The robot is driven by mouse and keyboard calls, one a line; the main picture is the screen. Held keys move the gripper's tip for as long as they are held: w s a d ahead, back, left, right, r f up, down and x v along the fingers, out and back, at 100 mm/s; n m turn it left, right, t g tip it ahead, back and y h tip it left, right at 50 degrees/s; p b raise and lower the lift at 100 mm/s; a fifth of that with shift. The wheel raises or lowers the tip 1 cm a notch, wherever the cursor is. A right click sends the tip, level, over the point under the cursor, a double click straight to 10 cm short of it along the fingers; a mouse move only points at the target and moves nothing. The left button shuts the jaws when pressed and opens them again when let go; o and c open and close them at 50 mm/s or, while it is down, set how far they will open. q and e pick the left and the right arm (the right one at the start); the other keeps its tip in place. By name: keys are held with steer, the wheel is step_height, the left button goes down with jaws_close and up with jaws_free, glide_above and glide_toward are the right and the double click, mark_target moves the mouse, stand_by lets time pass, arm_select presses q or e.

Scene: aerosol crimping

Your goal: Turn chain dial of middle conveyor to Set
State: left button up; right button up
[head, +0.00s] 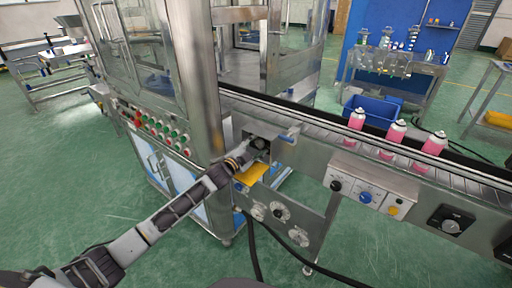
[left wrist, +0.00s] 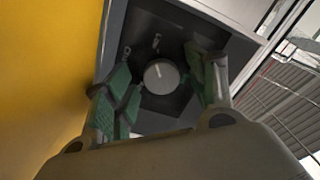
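A round light-grey chain dial (left wrist: 161,76) sits on a black plate (left wrist: 150,22) in the left wrist view. Blurred white lettering shows above it and to its upper left; I cannot read it surely. A short mark on the knob points roughly up in that view. My left gripper (left wrist: 163,88) is open, with one green-padded finger on each side of the dial. I cannot tell whether the pads touch it. In the head view the left gripper (head: 258,145) is at the conveyor's side by the machine post, and it hides most of that dial. My right gripper is not in view.
A yellow part (head: 251,174) lies just below the left gripper. A button box (head: 368,194) and another dial (head: 451,226) are on the conveyor side to the right. Pink cans (head: 395,135) stand on the conveyor. Dark cables hang below the left gripper.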

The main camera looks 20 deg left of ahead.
arm_select(q)
steer(key=c, duration=1)
steer(key=shift+m, duration=0.3)
